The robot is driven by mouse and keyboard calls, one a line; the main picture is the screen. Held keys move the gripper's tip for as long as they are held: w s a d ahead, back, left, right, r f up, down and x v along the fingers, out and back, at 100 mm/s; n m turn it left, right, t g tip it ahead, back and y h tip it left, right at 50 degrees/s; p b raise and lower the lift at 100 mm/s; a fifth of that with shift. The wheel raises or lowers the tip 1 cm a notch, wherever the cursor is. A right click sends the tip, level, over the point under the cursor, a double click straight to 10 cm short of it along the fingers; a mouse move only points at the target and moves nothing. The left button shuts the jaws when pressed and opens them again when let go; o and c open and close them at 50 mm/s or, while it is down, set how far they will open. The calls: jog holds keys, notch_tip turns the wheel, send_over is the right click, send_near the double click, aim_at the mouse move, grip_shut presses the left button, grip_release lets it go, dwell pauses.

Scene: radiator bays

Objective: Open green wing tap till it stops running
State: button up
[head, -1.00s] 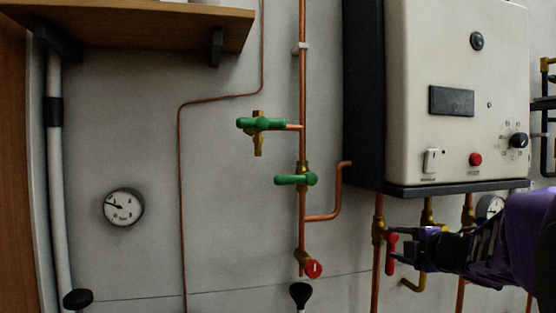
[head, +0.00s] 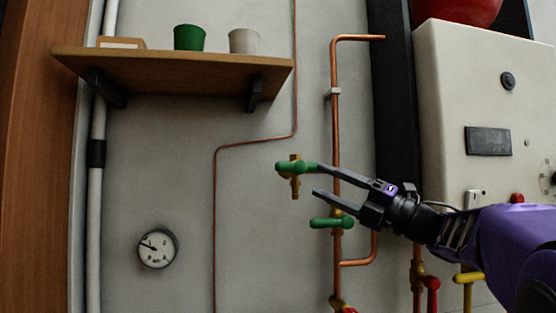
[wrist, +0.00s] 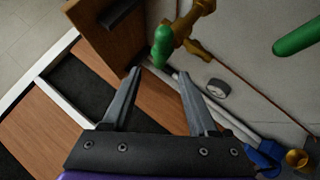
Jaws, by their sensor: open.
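Two green wing taps are on the copper pipework in the head view. The upper one (head: 288,167) sits on a brass body, its handle lying level. The lower one (head: 326,223) is on the vertical pipe, also level. My gripper (head: 317,180) is open and empty. Its upper fingertip overlaps the right end of the upper handle in the head view; contact cannot be told. In the wrist view, one green handle (wrist: 162,46) is just beyond and between the open fingertips (wrist: 159,73), and another (wrist: 298,38) is off to the right. No running water is visible.
A wooden shelf (head: 170,64) with a green cup (head: 189,37) and a pale cup (head: 243,41) is above left. A gauge (head: 157,247) is on the wall. The boiler (head: 480,100) stands at the right, with a red lever (head: 432,284) below.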

jog(key=p+x, duration=0.2)
jog(key=x, duration=1)
grip_shut()
jog(key=shift+r, duration=0.1)
